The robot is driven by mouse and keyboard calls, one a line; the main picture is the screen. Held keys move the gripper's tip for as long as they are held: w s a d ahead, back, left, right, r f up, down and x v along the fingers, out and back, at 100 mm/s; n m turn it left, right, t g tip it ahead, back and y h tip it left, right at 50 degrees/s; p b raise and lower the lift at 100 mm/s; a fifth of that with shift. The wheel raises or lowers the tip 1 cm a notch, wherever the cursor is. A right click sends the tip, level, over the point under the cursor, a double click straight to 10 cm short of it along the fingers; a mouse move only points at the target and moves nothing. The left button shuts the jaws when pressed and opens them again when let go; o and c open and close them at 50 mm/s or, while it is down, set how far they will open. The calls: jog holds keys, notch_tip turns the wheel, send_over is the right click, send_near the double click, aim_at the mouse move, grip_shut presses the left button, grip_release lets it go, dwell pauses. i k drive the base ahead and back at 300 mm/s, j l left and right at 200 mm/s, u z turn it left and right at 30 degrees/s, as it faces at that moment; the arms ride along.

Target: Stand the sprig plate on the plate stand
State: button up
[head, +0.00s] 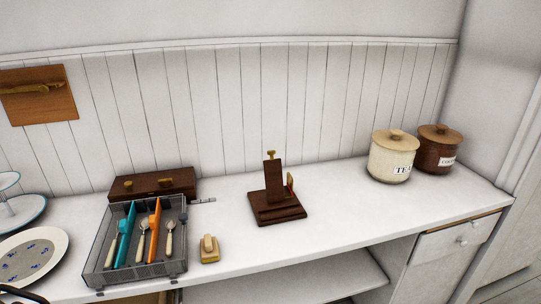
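The sprig plate (27,254) is at the left edge of the head view, partly cut off. It is pale with a cream rim and small blue sprigs, and its face is turned up. I cannot tell whether it lies flat on the counter. The plate stand (278,210) is a dark wooden base with an upright back and small brass-coloured parts. It stands empty near the middle of the counter, well to the right of the plate.
A grey cutlery tray (97,254) with teal and orange dividers lies between plate and stand. Behind it is a dark wooden box (153,185); a small tan block (209,249) sits beside it. A tea canister (393,157) and brown canister (438,149) stand right. A tiered stand (22,212) is left.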

aim_at(26, 256)
jog(key=u, duration=1.5)
jog(key=k+z, duration=0.15)
jog(key=z, duration=1.35)
jog(key=u, duration=1.5)
jog(key=i+l+u, duration=0.15)
jog(key=i, duration=0.15)
